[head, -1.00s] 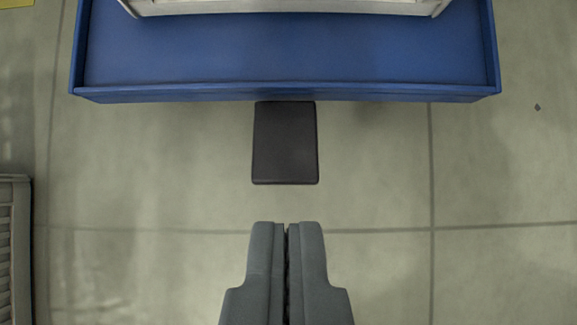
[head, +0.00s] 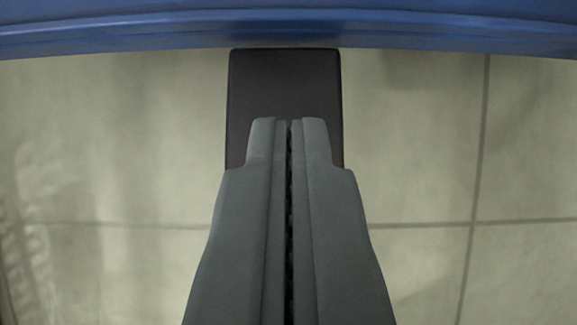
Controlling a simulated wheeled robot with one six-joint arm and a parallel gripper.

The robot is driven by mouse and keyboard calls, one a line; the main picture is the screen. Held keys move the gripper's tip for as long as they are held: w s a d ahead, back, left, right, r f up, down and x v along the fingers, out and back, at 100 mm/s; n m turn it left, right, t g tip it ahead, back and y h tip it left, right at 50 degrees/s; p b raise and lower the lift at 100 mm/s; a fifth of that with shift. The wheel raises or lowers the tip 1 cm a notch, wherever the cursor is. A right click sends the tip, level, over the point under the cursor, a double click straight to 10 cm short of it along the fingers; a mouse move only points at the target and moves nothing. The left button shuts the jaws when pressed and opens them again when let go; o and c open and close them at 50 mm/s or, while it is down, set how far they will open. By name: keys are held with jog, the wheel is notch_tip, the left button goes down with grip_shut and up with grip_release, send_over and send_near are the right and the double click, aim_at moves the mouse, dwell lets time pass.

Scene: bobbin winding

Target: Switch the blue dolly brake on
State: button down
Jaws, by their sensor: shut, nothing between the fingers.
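The blue dolly (head: 420,32) spans the top of the head view, with only its near edge showing. A dark flat brake pedal (head: 285,82) sticks out from under that edge toward me. My gripper (head: 289,122) is shut and empty, pointing at the dolly. Its fingertips overlap the lower part of the pedal in the picture and hide some of it. I cannot tell whether they touch it.
The tiled floor (head: 120,150) is clear to the left and right of the pedal. The dolly's edge runs across the full width of the view ahead.

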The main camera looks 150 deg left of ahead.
jog(key=shift+s+a+f, duration=0.1)
jog(key=shift+s+f, duration=0.05)
jog(key=shift+f, duration=0.55)
jog(key=shift+s+a+f, duration=0.1)
jog(key=shift+f, duration=0.55)
jog(key=shift+s+a+f, duration=0.1)
jog(key=shift+f, duration=0.05)
jog(key=shift+s+a+f, duration=0.15)
jog(key=shift+s+f, duration=0.05)
jog(key=shift+f, duration=0.25)
jog(key=shift+s+a+f, duration=0.1)
jog(key=shift+s+f, duration=0.1)
jog(key=shift+f, duration=0.2)
jog(key=shift+s+a+f, duration=0.1)
jog(key=shift+s+f, duration=0.05)
jog(key=shift+f, duration=0.4)
jog(key=shift+s+a+f, duration=0.1)
jog(key=shift+s+f, duration=0.05)
jog(key=shift+f, duration=0.4)
jog(key=shift+s+f, duration=0.1)
jog(key=shift+f, duration=0.05)
